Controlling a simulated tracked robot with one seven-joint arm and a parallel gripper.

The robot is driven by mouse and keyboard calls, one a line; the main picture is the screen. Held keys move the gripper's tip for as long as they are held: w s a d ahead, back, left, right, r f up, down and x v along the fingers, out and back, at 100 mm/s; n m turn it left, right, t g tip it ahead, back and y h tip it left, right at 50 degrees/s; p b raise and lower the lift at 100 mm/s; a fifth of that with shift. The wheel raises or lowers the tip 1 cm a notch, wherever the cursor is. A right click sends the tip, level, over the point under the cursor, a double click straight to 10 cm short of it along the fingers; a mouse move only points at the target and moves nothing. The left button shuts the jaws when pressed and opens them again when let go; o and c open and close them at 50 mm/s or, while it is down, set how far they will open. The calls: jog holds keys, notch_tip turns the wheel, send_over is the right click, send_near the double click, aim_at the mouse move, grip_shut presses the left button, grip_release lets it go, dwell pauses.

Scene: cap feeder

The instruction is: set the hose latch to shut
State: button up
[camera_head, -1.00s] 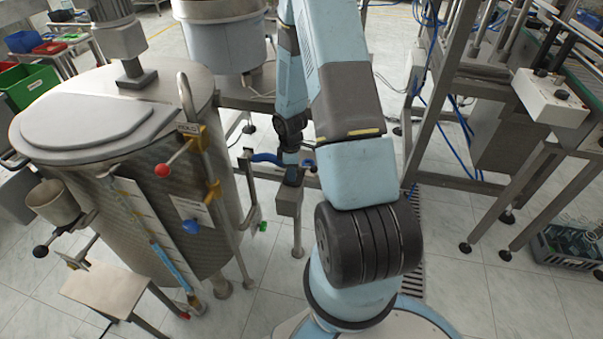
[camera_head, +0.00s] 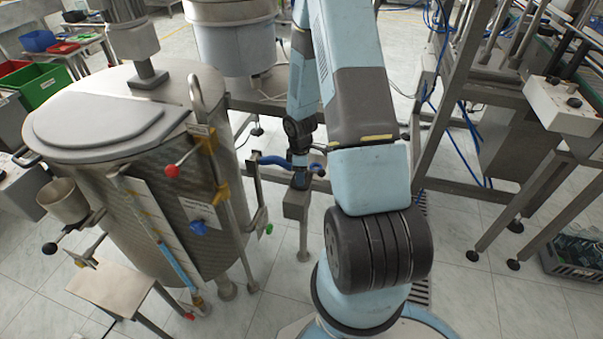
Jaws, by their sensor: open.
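My arm reaches away from me, and its far end comes down beside the steel tank. My gripper (camera_head: 299,174) is small and partly hidden there. It is open, close above a grey box on a post (camera_head: 296,205). A blue curved hose (camera_head: 270,159) runs from an upright bracket on the left to the gripper's area, and a blue end shows on the right. I cannot make out the hose latch clearly or its position. I cannot tell whether the fingers touch anything.
The steel tank (camera_head: 222,270) on the left carries a red-knobbed lever (camera_head: 172,171) and a blue knob (camera_head: 199,228). A small steel table (camera_head: 112,287) stands in front of it. A metal frame with a control box (camera_head: 560,105) is at right.

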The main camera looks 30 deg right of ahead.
notch_tip(320, 180, up, 14)
jog(key=shift+f, duration=0.15)
dwell(0.5)
dwell(0.4)
jog(key=s+a+r+m+t+h, duration=0.1)
jog(key=s+a+r+m, duration=0.15)
jog(key=r, duration=0.55)
jog(key=s+a+r+m+t, duration=0.1)
jog(key=s+r+m, duration=0.15)
jog(key=r, duration=0.55)
jog(key=s+a+r+m+t+h, duration=0.1)
jog(key=s+a+r+m, duration=0.15)
jog(key=r, duration=0.45)
jog(key=s+a+r+m+t+y, duration=0.1)
jog(key=s+a+r+m, duration=0.1)
jog(key=s+r, duration=0.3)
jog(key=s+a+r+m+t+y, duration=0.1)
jog(key=s+a+r+m, duration=0.1)
jog(key=s+r, duration=0.4)
jog(key=shift+s+a+r+m+t, duration=0.3)
jog(key=shift+s+m, duration=0.15)
jog(key=shift+s, duration=1.95)
